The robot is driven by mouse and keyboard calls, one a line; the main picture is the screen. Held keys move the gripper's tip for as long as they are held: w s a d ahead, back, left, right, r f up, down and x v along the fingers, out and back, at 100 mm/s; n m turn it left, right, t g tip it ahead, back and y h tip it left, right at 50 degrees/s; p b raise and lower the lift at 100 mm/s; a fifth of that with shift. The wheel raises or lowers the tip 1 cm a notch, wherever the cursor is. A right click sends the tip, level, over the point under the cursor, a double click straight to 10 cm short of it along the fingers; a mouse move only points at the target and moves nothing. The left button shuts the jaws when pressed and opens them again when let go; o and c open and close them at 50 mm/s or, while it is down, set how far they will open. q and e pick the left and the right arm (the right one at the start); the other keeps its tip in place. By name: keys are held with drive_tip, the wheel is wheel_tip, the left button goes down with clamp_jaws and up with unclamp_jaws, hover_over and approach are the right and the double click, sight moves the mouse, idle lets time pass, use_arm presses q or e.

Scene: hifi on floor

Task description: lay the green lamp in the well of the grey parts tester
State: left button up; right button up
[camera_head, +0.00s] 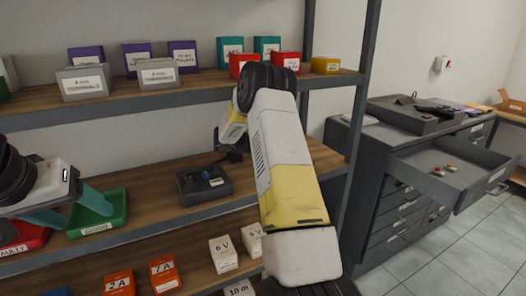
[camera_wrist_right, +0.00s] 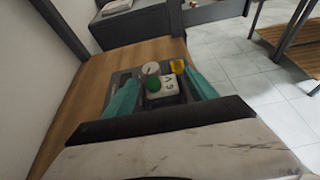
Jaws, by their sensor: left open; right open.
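The grey parts tester (camera_head: 204,181) sits on the middle shelf; it also shows in the right wrist view (camera_wrist_right: 119,76). In the right wrist view, a round green piece, which looks like the green lamp (camera_wrist_right: 153,84), is at the tester beside a white marked block (camera_wrist_right: 169,86). I cannot tell whether it lies in the well. My right gripper (camera_wrist_right: 160,77) is open, its teal fingers on either side of these pieces; in the head view my right arm hides its fingers. My left gripper (camera_head: 68,208) is open and empty by the green bin (camera_head: 103,222).
A red bin (camera_head: 24,239) stands left of the green one. Small labelled boxes (camera_head: 223,254) fill the lower shelf and others the upper shelf. A grey cabinet (camera_head: 385,205) with an open drawer (camera_head: 455,180) holding small coloured pieces stands at right. The shelf around the tester is mostly clear.

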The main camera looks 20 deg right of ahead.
drive_tip(key=v, duration=0.7)
drive_tip(key=shift+a, duration=0.2)
